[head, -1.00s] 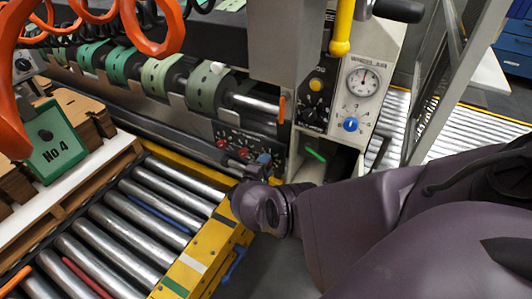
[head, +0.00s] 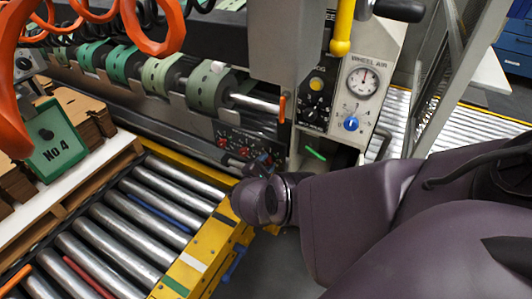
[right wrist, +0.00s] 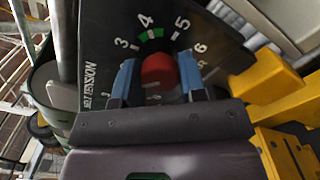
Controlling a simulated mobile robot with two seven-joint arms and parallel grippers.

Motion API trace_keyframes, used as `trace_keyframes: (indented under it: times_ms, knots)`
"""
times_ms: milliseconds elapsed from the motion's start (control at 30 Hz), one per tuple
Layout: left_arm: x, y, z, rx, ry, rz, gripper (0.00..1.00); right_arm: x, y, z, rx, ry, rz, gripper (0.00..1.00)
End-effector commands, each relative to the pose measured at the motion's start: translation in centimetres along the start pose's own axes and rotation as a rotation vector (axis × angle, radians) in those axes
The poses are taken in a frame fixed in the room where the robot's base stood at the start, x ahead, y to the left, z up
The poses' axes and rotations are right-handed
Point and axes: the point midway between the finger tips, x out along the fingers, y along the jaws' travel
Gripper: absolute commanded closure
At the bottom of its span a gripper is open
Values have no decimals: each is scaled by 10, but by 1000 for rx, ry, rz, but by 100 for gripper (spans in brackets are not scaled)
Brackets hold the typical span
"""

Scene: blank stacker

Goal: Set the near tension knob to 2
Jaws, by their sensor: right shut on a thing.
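The near tension knob is a red knob (right wrist: 158,70) on a dark dial plate (right wrist: 105,60) in the right wrist view. White numbers 3, 4, 5 and 6 arc around it, with a green mark by the 4. My right gripper (right wrist: 160,80) has its two blue fingers on either side of the knob, shut on it. Where the knob's pointer stands I cannot tell. In the head view my right gripper (head: 259,168) is at the right end of the dark panel, its fingers mostly hidden by my wrist. My left gripper is not in view.
Other red knobs (head: 222,143) sit left on the same panel. A yellow rail (head: 195,262) and metal rollers (head: 110,240) lie below. A WHEEL AIR gauge (head: 363,82) with a blue knob (head: 351,123) is at the right. Orange coiled hoses (head: 150,30) hang at upper left.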

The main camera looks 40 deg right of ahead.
Motion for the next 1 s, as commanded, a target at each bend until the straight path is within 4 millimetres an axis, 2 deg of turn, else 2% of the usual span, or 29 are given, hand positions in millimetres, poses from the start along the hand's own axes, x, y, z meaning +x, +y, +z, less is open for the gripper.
trace_keyframes:
  times_ms: [267, 300, 467, 767, 1000]
  knots:
    - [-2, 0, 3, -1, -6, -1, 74, 0, -1, 0, -1, -1, -1, 86]
    - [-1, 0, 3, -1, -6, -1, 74, 0, -1, 0, -1, -1, -1, 59]
    - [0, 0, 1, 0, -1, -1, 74, 0, -1, 0, 0, -1, -1, 37]
    - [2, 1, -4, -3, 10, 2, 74, 0, 0, 0, 8, -1, 0, 37]
    - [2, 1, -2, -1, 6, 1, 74, 0, -1, 0, 125, 0, -1, 37]
